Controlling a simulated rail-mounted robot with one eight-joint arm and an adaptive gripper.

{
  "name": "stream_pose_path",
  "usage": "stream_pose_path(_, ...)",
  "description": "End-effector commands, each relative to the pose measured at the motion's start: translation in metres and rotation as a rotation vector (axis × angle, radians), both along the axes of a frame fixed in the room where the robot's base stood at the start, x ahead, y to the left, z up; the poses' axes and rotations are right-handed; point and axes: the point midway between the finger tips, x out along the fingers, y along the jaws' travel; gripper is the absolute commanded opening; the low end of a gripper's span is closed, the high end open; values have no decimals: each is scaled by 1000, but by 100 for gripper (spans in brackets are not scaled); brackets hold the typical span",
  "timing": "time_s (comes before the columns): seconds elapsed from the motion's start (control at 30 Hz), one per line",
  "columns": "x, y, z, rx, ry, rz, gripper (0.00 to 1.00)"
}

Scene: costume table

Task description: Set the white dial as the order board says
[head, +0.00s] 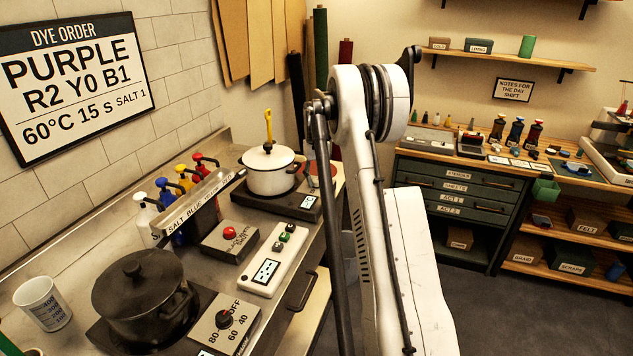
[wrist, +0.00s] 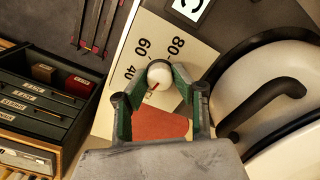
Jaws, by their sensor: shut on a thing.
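The white dial (wrist: 161,73) is in the wrist view, on a pale plate (wrist: 205,62) marked 40, 60 and 80. My gripper (wrist: 159,84) has its green-lined fingers on either side of the dial and is shut on it. A short red mark on the dial points toward the lower left of that view; I cannot tell its exact setting. In the head view my arm hides the dial. The order board (head: 75,82) on the wall reads PURPLE, R2 Y0 B1, 60°C, 15 S, SALT 1.
Several dye bottles and a switch box (head: 272,262) stand between. Free floor lies at the right.

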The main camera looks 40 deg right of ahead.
Motion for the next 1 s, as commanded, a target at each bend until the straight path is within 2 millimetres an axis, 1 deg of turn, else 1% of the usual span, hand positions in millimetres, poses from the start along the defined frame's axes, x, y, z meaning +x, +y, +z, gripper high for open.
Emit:
stream_pose_path(0.23, 0, 0, -2, 0, 0, -211, 0)
stream_pose_path(1.0, 0, 0, -1, 0, 0, -943, 0)
